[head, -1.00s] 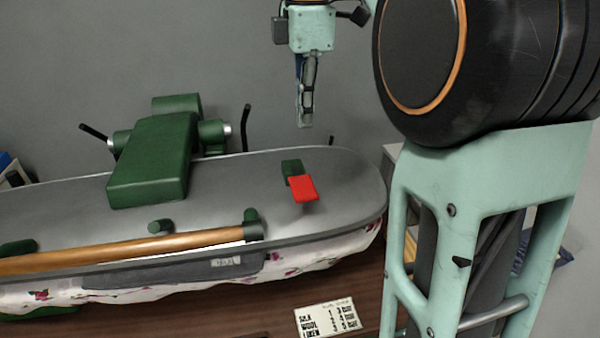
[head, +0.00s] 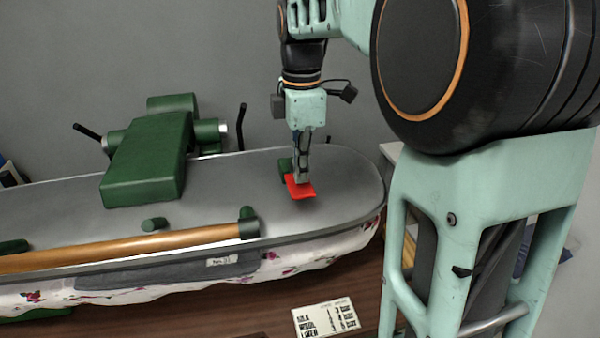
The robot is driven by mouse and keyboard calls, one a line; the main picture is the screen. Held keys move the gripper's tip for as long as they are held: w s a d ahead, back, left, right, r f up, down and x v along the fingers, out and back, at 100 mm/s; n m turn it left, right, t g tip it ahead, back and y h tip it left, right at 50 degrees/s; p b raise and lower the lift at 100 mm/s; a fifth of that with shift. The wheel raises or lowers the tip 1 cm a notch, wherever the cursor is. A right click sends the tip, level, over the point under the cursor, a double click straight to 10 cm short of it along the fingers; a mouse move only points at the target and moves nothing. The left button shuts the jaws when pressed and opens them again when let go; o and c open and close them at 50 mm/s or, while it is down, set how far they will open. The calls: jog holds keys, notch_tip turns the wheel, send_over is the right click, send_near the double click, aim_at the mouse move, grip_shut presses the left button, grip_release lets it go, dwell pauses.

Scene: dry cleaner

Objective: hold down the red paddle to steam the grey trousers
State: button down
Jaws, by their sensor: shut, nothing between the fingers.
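The red paddle (head: 306,192) sticks out from a small green block on the right part of the grey press head. My gripper (head: 302,181) is shut and empty, pointing down, with its fingertips at the paddle's upper face. They appear to touch it, and they hide part of it. I cannot tell how far the paddle is pressed. The grey trousers (head: 180,271) show only as a strip with a white tag along the front edge, between the press head (head: 345,185) and the floral-covered pad (head: 50,297). The rest of them is hidden.
A wooden handle bar (head: 160,241) runs along the front of the press head. A green housing (head: 147,170) with black levers stands behind it. A printed card (head: 326,318) lies on the brown table in front. My arm blocks the right side.

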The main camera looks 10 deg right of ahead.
aim_at(302, 188)
jog(key=shift+f, duration=0.45)
jog(key=shift+s+f+t+b, duration=0.1)
jog(key=shift+f+t+b, duration=0.25)
jog(key=shift+b, duration=0.55)
jog(key=t+b, duration=0.1)
jog(key=b, duration=0.1)
jog(key=f+b, duration=0.1)
jog(key=b, duration=0.1)
jog(key=shift+s+f+t, duration=0.2)
jog(key=shift+f+t, duration=0.05)
jog(key=shift+t, duration=0.1)
jog(key=shift+s+f+b, duration=0.15)
jog(key=shift+f+b, duration=0.2)
jog(key=shift+f, duration=0.2)
jog(key=shift+r, duration=0.15)
dwell(3.3)
jog(key=shift+r+p, duration=0.75)
jog(key=shift+p, duration=0.05)
jog(key=shift+r, duration=0.1)
